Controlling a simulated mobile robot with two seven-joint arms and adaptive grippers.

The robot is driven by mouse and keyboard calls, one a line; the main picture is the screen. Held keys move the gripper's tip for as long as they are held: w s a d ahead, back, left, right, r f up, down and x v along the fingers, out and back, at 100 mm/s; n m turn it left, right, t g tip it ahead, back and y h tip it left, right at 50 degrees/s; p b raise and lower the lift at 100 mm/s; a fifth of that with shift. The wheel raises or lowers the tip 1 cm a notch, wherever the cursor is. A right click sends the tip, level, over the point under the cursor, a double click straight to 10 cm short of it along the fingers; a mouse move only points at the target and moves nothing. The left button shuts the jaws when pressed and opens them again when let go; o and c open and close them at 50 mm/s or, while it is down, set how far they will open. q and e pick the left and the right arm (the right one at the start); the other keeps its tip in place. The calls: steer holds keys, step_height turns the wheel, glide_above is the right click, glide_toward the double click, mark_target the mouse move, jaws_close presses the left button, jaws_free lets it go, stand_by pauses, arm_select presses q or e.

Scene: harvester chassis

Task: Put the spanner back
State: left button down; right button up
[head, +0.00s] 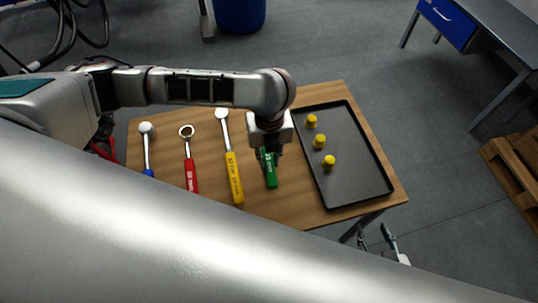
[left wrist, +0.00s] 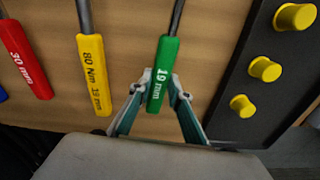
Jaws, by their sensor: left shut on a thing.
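The green-handled spanner, marked 19 mm (head: 270,173), is at the right of the row of tools on the wooden table (head: 300,205). Its head is hidden behind my left arm in the head view. My left gripper (head: 268,155) points down over it and is shut on its green handle. In the left wrist view the handle (left wrist: 163,75) lies between the two fingers (left wrist: 160,95), with its shaft running up out of frame. I cannot tell whether it touches the table. My right gripper (head: 390,240) shows only partly beyond the table's front edge; its finger opening is unclear.
To the left lie a yellow-handled tool (head: 234,178), a red-handled ring tool (head: 190,175) and a blue-handled tool (head: 147,150). A black tray (head: 355,185) with three yellow knobs (head: 319,142) is close on the right. A strip of bare wood separates spanner and tray.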

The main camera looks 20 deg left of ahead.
arm_select(q)
steer(key=c, duration=1.8)
jaws_free()
steer(key=shift+r, duration=5.95)
